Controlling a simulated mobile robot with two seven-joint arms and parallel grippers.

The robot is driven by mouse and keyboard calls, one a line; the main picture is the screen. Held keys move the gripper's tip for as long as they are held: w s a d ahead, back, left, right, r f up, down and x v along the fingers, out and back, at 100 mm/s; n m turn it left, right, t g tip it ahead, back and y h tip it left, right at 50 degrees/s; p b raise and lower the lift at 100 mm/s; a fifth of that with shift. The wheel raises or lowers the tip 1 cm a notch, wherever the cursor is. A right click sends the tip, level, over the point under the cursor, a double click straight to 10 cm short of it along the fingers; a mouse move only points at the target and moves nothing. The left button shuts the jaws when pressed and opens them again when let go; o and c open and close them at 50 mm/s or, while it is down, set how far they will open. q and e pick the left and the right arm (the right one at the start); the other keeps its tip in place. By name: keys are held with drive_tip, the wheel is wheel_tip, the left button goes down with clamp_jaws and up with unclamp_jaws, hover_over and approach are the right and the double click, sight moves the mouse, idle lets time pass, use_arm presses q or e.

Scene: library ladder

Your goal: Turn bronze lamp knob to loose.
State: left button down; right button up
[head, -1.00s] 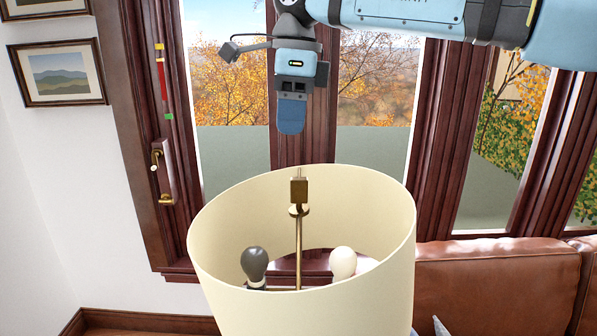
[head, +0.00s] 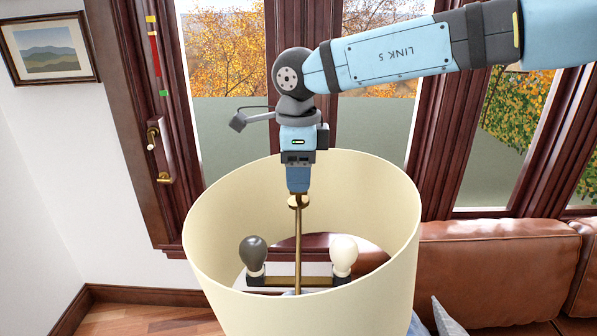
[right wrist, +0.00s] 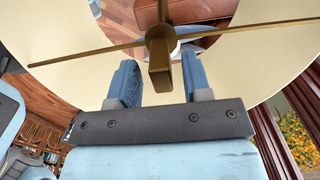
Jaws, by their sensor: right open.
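The bronze lamp knob (right wrist: 159,65) is a small flat block on top of the lamp's thin rod. In the right wrist view it lies between the two blue fingers of my right gripper (right wrist: 160,75), which are open with a gap on each side of it. In the head view my right gripper (head: 298,184) points straight down over the rod and hides the knob. Only the bronze disc (head: 299,202) below it shows. The cream lampshade (head: 215,225) stands around the rod, open at the top. My left gripper is out of view.
Inside the shade are a dark bulb (head: 254,252) and a white bulb (head: 344,252). A brown leather sofa (head: 490,265) stands to the right. The window frame (head: 150,120) with a brass handle is behind at the left.

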drive_tip(key=shift+f, duration=0.4)
drive_tip(key=shift+w+f, duration=0.15)
drive_tip(key=shift+f, duration=0.3)
clamp_jaws()
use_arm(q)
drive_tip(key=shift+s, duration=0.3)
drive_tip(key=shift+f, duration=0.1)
